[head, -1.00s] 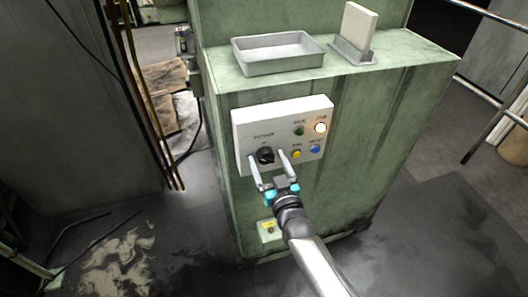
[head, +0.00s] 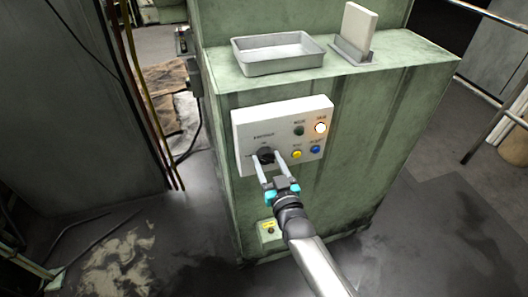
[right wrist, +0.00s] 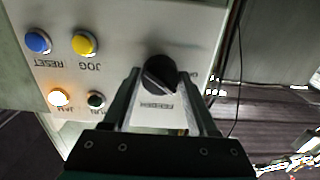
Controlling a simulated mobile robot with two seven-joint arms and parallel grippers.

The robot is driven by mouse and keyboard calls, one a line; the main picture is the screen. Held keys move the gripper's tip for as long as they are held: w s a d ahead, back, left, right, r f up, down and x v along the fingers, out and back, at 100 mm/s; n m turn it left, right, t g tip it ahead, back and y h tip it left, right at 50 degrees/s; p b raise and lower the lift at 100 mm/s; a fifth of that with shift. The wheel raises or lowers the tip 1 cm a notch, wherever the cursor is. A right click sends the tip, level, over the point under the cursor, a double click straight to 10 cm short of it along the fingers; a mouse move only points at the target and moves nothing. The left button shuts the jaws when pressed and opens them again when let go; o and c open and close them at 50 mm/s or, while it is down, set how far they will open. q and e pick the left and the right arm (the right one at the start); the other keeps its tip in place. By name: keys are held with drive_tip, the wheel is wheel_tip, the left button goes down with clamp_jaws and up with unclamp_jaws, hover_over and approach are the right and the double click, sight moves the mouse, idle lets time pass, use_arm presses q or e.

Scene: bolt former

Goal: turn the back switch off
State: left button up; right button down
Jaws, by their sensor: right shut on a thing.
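A black rotary switch (head: 265,154) sits at the lower left of a light grey control panel (head: 245,125) on the front of the green machine. My right gripper (head: 267,163) reaches it from below, with one finger on each side, and is shut on it. In the right wrist view the switch (right wrist: 160,75) lies between the two fingertips (right wrist: 160,82), with a light pointer line on its face. The small lettering around it is hard to read. My left gripper is not in view.
The panel also holds a green button (head: 298,131), a glowing lamp button (head: 320,127), a yellow button (head: 296,154) and a blue button (head: 315,149), close to the right of the switch. A grey tray (head: 285,68) stands on the machine's top.

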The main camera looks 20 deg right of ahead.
drive_tip(key=n+p, duration=0.1)
drive_tip(key=n, duration=0.6)
drive_tip(key=shift+n+p, duration=0.4)
drive_tip(key=shift+c, duration=1.2)
unclamp_jaws()
drive_tip(key=s+p, duration=0.3)
drive_tip(key=s, duration=0.5)
drive_tip(key=shift+d+p, duration=0.15)
drive_tip(key=shift+p, duration=0.25)
